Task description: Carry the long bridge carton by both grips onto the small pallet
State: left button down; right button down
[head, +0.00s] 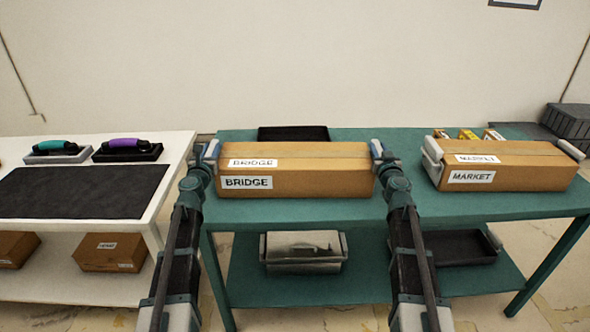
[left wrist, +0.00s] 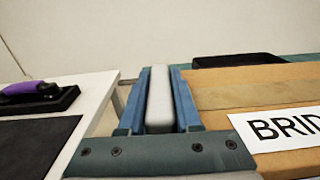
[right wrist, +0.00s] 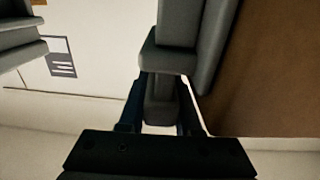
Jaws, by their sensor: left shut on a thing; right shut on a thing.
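The long bridge carton (head: 300,182) is a brown box with white BRIDGE labels. It appears level, over the green table (head: 415,206); I cannot tell whether its underside touches the top. My left gripper (head: 211,150) is shut on the pale grip at its left end, and that grip (left wrist: 159,100) shows between the blue fingers in the left wrist view. My right gripper (head: 377,150) is shut on the grip at its right end; the right wrist view shows this grip (right wrist: 160,100) in shadow between the fingers. I cannot identify the small pallet for certain.
A MARKET carton (head: 510,180) with pale grips stands on the table's right. A black tray (head: 292,133) lies behind the bridge carton. The white table (head: 180,150) at left holds a dark mat (head: 80,190) and two handled tools. Grey stacked items (head: 568,121) stand at far right.

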pick_arm(q)
jog(key=shift+r, duration=0.1)
pick_arm(e)
jog(key=shift+r, duration=0.15)
dwell(0.6)
